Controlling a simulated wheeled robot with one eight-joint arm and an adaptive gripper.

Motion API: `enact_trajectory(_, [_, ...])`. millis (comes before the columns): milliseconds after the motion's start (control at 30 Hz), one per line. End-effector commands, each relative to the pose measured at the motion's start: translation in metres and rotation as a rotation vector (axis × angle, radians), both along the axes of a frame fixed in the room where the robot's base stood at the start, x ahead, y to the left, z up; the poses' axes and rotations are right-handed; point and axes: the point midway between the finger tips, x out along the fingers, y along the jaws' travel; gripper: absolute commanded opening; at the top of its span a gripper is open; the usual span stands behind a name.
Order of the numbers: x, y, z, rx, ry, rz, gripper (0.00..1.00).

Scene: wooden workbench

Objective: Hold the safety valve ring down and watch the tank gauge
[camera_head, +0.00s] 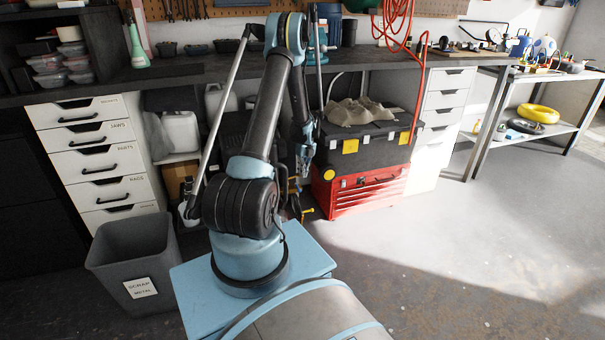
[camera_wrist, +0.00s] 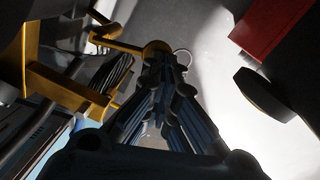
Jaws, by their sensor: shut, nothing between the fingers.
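My gripper (camera_head: 303,168) hangs low in front of the red tool chest, fingers pointing down. In the wrist view its fingers (camera_wrist: 165,62) are closed together with nothing held. I cannot tell whether the fingertips touch the ring. A dark round part (camera_wrist: 265,95) stands to the right; whether it is the tank gauge cannot be told, and no dial face shows there. My arm hides most of this spot in the head view.
The red tool chest (camera_head: 368,190) with a black case (camera_head: 372,146) on top is close to the right. A yellow bracket (camera_wrist: 62,86) crosses the left of the wrist view. A grey scrap bin (camera_head: 135,262) stands front left. The floor at right is clear.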

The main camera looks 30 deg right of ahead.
Motion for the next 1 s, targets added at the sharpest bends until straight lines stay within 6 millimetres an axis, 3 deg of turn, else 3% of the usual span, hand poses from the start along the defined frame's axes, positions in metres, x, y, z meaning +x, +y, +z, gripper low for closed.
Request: enact_trajectory(1000, [0.000,0.000,0.016,0.000,0.000,0.000,0.00])
